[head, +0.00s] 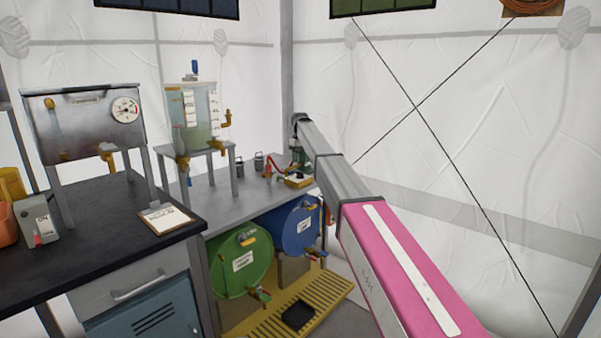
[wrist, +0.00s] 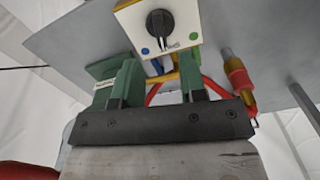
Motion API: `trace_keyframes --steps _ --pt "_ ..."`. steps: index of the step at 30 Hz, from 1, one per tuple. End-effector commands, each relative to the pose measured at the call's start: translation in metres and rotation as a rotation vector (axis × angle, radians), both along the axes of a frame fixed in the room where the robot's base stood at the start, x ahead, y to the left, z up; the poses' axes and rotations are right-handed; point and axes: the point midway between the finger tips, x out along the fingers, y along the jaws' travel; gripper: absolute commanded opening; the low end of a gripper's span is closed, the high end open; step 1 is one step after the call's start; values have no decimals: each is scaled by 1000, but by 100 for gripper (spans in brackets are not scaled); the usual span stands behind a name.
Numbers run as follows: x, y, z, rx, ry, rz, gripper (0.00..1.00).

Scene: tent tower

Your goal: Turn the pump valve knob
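The pump valve knob (wrist: 160,27) is a black round knob with a pointer, on the white face of a small box (wrist: 185,14) with a blue and a green dot. In the head view the box (head: 297,181) is small, on the grey bench near the tent corner. My gripper (wrist: 158,62) points toward the box, its two green fingers spread apart with no knob between them. The knob lies beyond the fingertips in the wrist view. In the head view my arm hides part of this area, and the gripper is too small to read clearly.
Red and yellow hoses or fittings (wrist: 237,80) lie beside the box. The grey bench (head: 215,198) also carries a clear tank (head: 200,115). Green (head: 240,262) and blue (head: 292,228) drums lie below. A dark counter (head: 90,235) is at left; the tent wall is at right.

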Motion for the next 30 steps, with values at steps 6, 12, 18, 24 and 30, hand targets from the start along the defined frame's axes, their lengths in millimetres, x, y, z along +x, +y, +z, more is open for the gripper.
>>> trace_keyframes --steps 6,12,18,24,30 --pt "-1 0 -41 -1 1 -1 38" --pt "0 0 -66 0 0 -1 38" --pt "0 0 -71 0 -1 -1 38" --pt "0 0 -71 1 -1 -1 16" --pt "0 0 -71 1 -1 -1 0"
